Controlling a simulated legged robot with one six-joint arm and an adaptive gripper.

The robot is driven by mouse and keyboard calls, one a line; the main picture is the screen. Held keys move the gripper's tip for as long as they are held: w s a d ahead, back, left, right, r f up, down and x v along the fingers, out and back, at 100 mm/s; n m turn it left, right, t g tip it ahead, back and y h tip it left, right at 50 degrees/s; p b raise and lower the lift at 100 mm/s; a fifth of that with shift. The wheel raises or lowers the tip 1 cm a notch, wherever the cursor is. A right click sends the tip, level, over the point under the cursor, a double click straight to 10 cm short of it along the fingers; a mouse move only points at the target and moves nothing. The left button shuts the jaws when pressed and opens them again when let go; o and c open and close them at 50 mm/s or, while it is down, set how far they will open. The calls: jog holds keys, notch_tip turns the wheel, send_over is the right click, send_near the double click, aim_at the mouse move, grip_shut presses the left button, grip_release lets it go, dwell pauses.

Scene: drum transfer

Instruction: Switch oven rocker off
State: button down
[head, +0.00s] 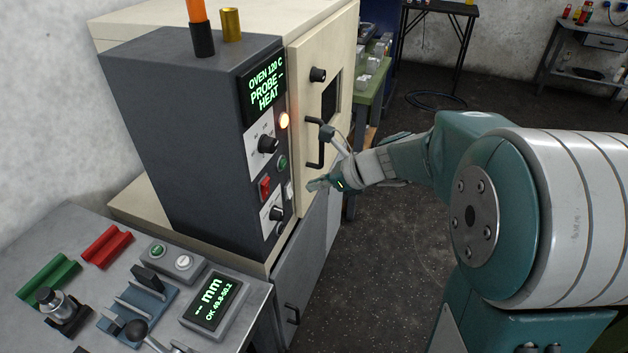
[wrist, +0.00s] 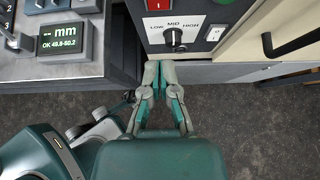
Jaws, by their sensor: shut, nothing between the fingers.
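The oven control panel holds a red rocker switch (head: 264,189) on its lower part. In the wrist view the red rocker (wrist: 158,4) is cut by the top edge and bears a white line mark. A pale rocker (wrist: 215,33) with a round mark sits to its right, also seen in the head view (head: 289,190). I cannot tell which one is the oven's. The oven display (head: 265,88) reads "OVEN 120 C PROBE -- HEAT", and an orange lamp (head: 284,121) glows. My gripper (wrist: 160,68) is shut and empty, in front of the panel and apart from both rockers.
A LOW-MID-HIGH knob (wrist: 175,38) sits between the rockers and my fingers. The oven door handle (head: 320,145) lies beside my wrist in the head view. A grey bench (head: 120,265) with a gauge display (head: 211,302) stands at lower left. Open floor lies right of the oven.

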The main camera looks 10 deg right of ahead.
aim_at(267, 181)
jog(key=x, duration=0.2)
jog(key=r+x, duration=0.1)
jog(key=x, duration=0.2)
jog(key=a+x, duration=0.1)
jog(key=x, duration=0.2)
jog(key=shift+w+a+r, duration=0.15)
jog(key=shift+w+a, duration=0.1)
jog(key=shift+w, duration=0.15)
jog(key=shift+w+a+r, duration=0.1)
jog(key=shift+w+a, duration=0.25)
jog(key=shift+a, duration=0.15)
jog(key=shift+w+a+r, duration=0.15)
jog(key=shift+w+a, duration=0.05)
jog(key=shift+a, duration=0.05)
jog(key=shift+r, duration=0.8)
